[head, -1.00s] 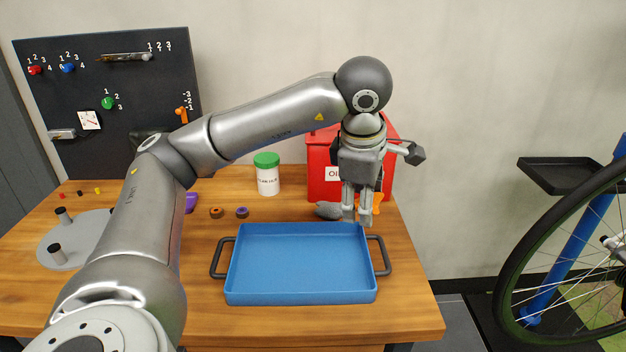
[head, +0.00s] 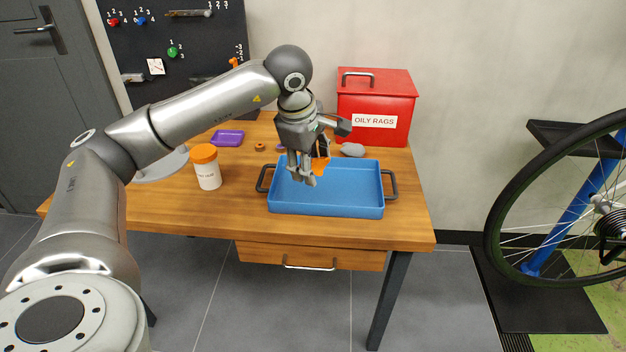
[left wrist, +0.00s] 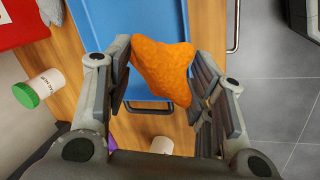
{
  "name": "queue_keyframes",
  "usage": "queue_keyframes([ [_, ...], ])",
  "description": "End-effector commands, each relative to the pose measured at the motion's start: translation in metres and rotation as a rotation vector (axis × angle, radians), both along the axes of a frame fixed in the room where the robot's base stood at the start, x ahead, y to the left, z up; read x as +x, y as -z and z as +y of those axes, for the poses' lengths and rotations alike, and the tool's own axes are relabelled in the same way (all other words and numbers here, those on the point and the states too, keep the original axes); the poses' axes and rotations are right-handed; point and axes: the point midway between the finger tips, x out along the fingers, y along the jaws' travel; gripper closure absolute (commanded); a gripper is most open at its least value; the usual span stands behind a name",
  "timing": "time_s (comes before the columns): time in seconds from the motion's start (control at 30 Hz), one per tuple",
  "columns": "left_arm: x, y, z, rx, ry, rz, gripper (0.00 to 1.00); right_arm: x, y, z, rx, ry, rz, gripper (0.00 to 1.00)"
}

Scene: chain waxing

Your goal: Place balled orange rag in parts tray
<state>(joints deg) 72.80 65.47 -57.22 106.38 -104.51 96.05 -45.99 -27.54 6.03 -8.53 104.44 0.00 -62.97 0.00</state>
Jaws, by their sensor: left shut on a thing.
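The balled orange rag (head: 320,165) is held between the fingers of my left gripper (head: 303,178), which is shut on it. In the left wrist view the rag (left wrist: 160,68) is a lumpy orange bundle between the two finger pads (left wrist: 160,85). The parts tray is a blue rectangular tray (head: 340,208) with dark side handles, on the wooden table. My left gripper and the rag are over the left part of the tray. The fingers hide part of the rag in the head view. The tray (left wrist: 150,15) also shows behind the rag in the left wrist view. My right gripper is not in view.
A red oily-rags bin (head: 378,90) stands behind the tray. A grey lump (head: 352,150) lies between them. An orange-lidded jar (head: 207,170) stands left of the tray, near a purple dish (head: 227,138). A green-lidded jar (left wrist: 40,88) shows in the left wrist view.

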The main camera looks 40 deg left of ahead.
Motion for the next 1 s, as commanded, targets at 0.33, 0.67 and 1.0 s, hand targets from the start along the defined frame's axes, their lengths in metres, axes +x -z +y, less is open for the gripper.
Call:
queue_keyframes([
  [0.33,0.053,0.051,0.032,0.000,-0.001,0.001,0.72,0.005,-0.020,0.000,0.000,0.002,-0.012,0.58],
  [0.67,0.071,0.079,0.044,0.000,-0.001,0.001,0.72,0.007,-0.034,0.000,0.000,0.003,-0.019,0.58],
  [1.0,0.070,0.104,0.044,0.000,-0.001,-0.002,0.72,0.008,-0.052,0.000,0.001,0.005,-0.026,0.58],
])
